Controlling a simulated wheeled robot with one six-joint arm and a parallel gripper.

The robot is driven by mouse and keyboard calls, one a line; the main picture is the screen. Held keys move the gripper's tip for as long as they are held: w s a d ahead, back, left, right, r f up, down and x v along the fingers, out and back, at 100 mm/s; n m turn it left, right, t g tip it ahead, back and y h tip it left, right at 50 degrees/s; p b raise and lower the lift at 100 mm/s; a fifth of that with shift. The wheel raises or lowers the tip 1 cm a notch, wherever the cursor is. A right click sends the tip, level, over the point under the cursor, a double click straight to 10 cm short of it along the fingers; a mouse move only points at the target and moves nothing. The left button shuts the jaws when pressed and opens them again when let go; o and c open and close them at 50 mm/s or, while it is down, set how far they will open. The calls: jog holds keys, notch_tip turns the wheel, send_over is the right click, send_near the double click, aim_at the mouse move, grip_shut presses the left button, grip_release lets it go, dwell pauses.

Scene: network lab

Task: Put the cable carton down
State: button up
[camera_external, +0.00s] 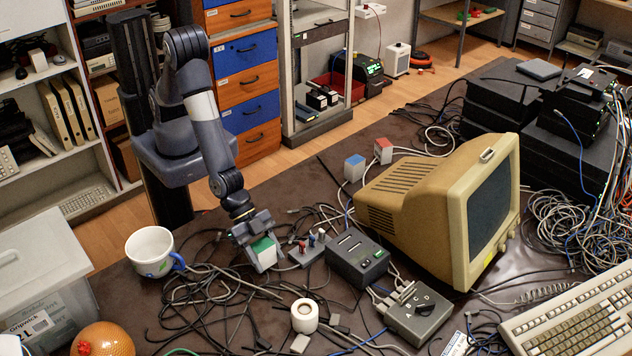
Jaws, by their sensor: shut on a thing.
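The cable carton (263,249) is a small box with a green top and pale sides. My gripper (259,256) is shut on it, with a finger on either side. They are low over the brown table (216,330), among black cables. The fingers hide part of the carton's sides. I cannot tell whether its bottom touches the table or the cables.
A white mug (150,250) stands left of my gripper. Right of it are a small switch box (308,250), a dark grey device (357,258) and a beige monitor (400,195). A blue-topped box (354,168) and a red-topped box (383,151) stand behind. Loose cables cover much of the table.

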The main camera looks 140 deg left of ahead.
aim_at(268, 246)
notch_tip(268, 246, up, 9)
jog(key=p, duration=0.3)
jog(key=shift+f+p, duration=0.1)
jog(key=shift+p, duration=0.25)
jog(key=shift+a, duration=0.35)
jog(key=s+a+n+g+y+p, duration=0.25)
jog(key=a+n+y, duration=0.5)
jog(key=a, duration=1.55)
jog(key=s+a+n+g, duration=0.3)
jog(key=s+a+n, duration=0.3)
jog(key=s+a, duration=0.25)
jog(key=shift+y, duration=0.55)
jog(key=f, duration=0.2)
jog(key=a+f+b, duration=0.1)
jog(key=f, duration=0.2)
jog(key=shift+w+f, duration=0.1)
jog(key=shift+f, duration=0.25)
jog(key=shift+f+b, duration=0.35)
jog(key=shift+f, duration=1.7)
